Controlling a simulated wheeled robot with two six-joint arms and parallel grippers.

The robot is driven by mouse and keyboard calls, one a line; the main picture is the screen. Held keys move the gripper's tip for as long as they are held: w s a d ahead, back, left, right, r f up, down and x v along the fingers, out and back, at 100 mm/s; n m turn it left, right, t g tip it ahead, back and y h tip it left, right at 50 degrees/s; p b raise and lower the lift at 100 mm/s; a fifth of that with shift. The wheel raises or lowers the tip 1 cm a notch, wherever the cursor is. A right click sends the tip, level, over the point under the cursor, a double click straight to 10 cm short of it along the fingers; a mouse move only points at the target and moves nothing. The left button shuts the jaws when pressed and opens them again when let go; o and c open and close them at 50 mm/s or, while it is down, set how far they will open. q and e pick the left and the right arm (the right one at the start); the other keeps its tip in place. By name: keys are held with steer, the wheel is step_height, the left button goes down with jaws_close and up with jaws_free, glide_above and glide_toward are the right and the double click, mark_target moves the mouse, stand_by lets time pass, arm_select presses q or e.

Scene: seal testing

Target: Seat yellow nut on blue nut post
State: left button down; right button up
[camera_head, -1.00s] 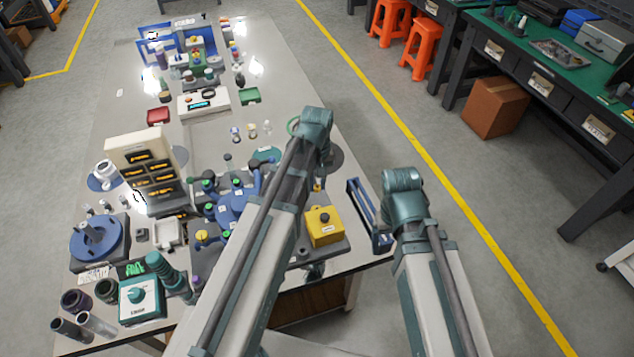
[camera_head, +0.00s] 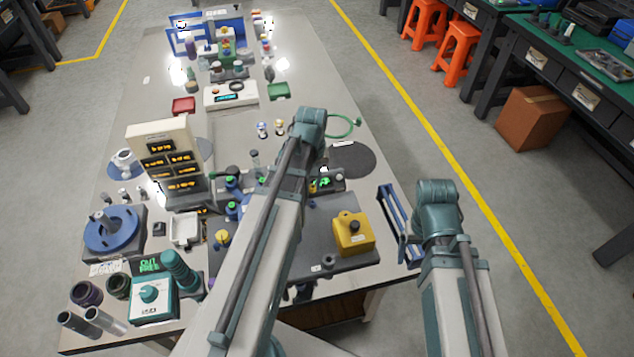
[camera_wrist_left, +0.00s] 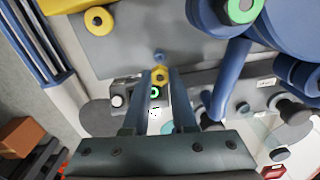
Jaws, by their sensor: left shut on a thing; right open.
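In the left wrist view, the yellow nut (camera_wrist_left: 159,76) is held between the fingertips of my left gripper (camera_wrist_left: 160,78), which is shut on it. A small blue post (camera_wrist_left: 159,56) shows just beyond the nut, over the grey plate. I cannot tell whether nut and post touch. A green ring with a dark centre (camera_wrist_left: 155,93) shows between the fingers. In the head view my left arm hides most of the left gripper; a small yellow patch (camera_head: 313,188) shows beside the arm. My right arm shows at the right, but its gripper is not visible.
A yellow box (camera_head: 353,233) stands on the grey plate, right of my left arm. A blue frame (camera_head: 398,226) stands at the table's right edge. In the wrist view, a large blue fixture (camera_wrist_left: 215,50) is close on the right. A dark round mat (camera_head: 352,160) is bare.

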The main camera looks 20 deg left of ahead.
mark_target(313, 192)
arm_select(q)
steer(key=shift+f+b, duration=1.95)
steer(key=shift+f, duration=0.1)
steer(key=shift+f+b, duration=0.4)
steer(key=c, duration=0.6)
jaws_free()
steer(key=shift+c, duration=0.2)
steer(key=shift+r, duration=0.2)
steer(key=shift+r+p, duration=2.4)
steer(key=shift+p, duration=0.2)
